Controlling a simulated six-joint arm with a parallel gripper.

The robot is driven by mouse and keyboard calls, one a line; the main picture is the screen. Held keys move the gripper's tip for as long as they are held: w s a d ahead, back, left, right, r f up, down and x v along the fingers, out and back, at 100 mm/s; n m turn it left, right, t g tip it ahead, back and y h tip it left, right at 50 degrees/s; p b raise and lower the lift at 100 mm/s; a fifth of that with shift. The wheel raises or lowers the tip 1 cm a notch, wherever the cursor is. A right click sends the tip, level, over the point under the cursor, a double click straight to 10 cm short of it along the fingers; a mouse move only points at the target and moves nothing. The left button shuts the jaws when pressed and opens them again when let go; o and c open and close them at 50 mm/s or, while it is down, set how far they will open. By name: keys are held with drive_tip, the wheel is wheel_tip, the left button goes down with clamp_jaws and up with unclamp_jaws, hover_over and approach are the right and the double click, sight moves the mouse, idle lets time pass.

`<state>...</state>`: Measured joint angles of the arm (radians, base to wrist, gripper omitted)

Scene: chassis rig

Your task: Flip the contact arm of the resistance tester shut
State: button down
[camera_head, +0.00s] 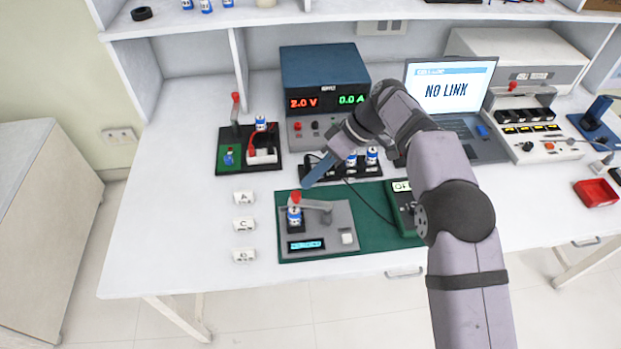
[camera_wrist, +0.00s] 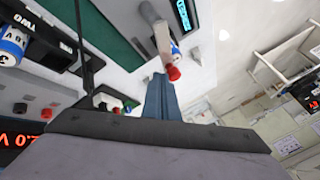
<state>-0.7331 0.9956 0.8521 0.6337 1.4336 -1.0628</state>
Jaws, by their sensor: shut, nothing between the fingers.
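The resistance tester (camera_head: 330,240) is a grey box with a small lit display, on a green mat. Its grey contact arm (camera_head: 316,204) reaches left from a post, roughly level, with its red knob (camera_head: 296,195) right above a blue-and-white cell (camera_head: 294,218). I cannot tell whether the arm presses on the cell. My gripper (camera_head: 305,185) has its blue fingers shut and empty, just behind and above the knob. In the wrist view the fingertips (camera_wrist: 162,78) are close beside the red knob (camera_wrist: 173,73); touching or apart is unclear. The contact arm (camera_wrist: 162,40) partly hides the cell (camera_wrist: 175,49).
A power supply (camera_head: 325,78) reading 2.0 V stands behind, with a black cell holder (camera_head: 340,172) in front of it. A green meter (camera_head: 402,208) lies right of the tester. White lettered tags (camera_head: 243,225) lie left.

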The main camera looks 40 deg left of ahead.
drive_tip(key=v, duration=0.6)
drive_tip(key=shift+w+d+r, duration=0.1)
drive_tip(key=shift+r, duration=0.05)
idle(0.3)
drive_tip(key=w+d+r+m+t+h+p, duration=0.15)
drive_tip(key=d+m, duration=0.45)
drive_tip(key=d, duration=0.6)
drive_tip(key=w+d+m+t+p, duration=0.3)
drive_tip(key=d+m, duration=0.2)
drive_tip(key=d, duration=0.8)
drive_tip(key=s+d+f+m+t+h+p, duration=0.1)
drive_tip(key=s+d+m, duration=0.7)
drive_tip(key=s+d, duration=0.8)
drive_tip(key=d+f+h+p, duration=0.1)
drive_tip(key=d+f+h, duration=0.1)
drive_tip(key=d, duration=0.2)
drive_tip(key=shift+f+p, duration=0.15)
drive_tip(key=shift+p, duration=0.25)
drive_tip(key=shift+s, duration=0.1)
